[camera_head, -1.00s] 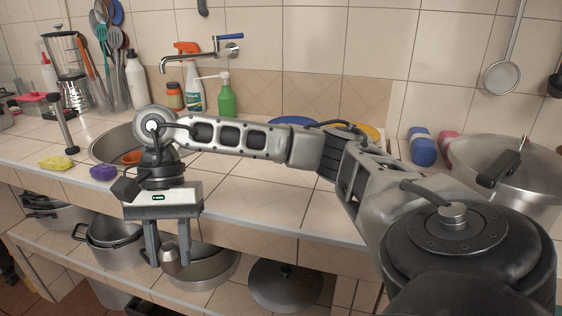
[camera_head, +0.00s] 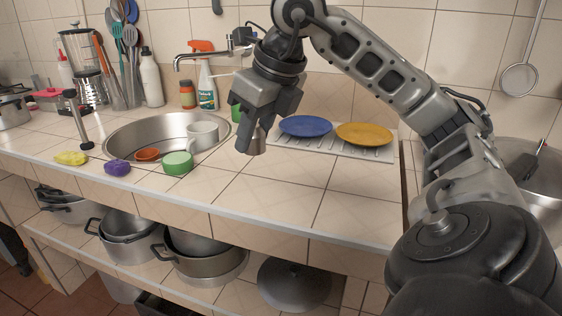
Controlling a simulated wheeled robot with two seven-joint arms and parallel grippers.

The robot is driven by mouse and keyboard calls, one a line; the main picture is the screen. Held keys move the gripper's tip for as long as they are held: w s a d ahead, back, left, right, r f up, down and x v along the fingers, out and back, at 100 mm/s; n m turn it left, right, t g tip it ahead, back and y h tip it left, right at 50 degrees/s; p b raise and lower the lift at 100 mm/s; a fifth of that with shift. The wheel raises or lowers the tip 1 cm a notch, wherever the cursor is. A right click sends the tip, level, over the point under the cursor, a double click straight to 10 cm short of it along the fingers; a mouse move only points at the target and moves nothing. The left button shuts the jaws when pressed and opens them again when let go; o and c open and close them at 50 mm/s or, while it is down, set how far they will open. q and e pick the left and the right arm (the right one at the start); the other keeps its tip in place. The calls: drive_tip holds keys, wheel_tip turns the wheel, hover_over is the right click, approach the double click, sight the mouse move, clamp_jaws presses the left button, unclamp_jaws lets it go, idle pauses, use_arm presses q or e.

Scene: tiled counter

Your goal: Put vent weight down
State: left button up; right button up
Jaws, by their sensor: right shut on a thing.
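The vent weight (camera_head: 259,144) is a small metallic cylinder at the fingertips of my right gripper (camera_head: 252,142). The gripper is shut on it, pointing down above the tiled counter (camera_head: 260,193), to the right of the sink. The fingers hide part of the weight. It appears held above the counter tiles, though the exact gap cannot be told. My left gripper is not in view.
The sink (camera_head: 117,137) holds a white cup (camera_head: 203,134). Blue (camera_head: 305,126) and yellow (camera_head: 363,134) plates lie behind right. The middle front counter is clear.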

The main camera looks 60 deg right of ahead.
drive_tip(key=w+d+f+p, duration=0.2)
drive_tip(key=w+f, duration=0.1)
drive_tip(key=w, duration=0.4)
approach(219, 180)
drive_tip(key=shift+w+a+f, duration=0.15)
drive_tip(key=shift+w+f, duration=0.25)
drive_tip(key=shift+w, duration=0.2)
drive_tip(key=shift+w+f, duration=0.4)
drive_tip(key=shift+f, duration=0.1)
drive_tip(key=shift+w+d+f, duration=0.1)
drive_tip(key=shift+w+f, duration=0.05)
drive_tip(key=shift+f, duration=0.75)
drive_tip(key=shift+w+d+f, duration=0.1)
drive_tip(key=shift+f, duration=0.8)
drive_tip(key=shift+f, duration=0.2)
drive_tip(key=o, duration=1)
drive_tip(key=shift+r, duration=0.15)
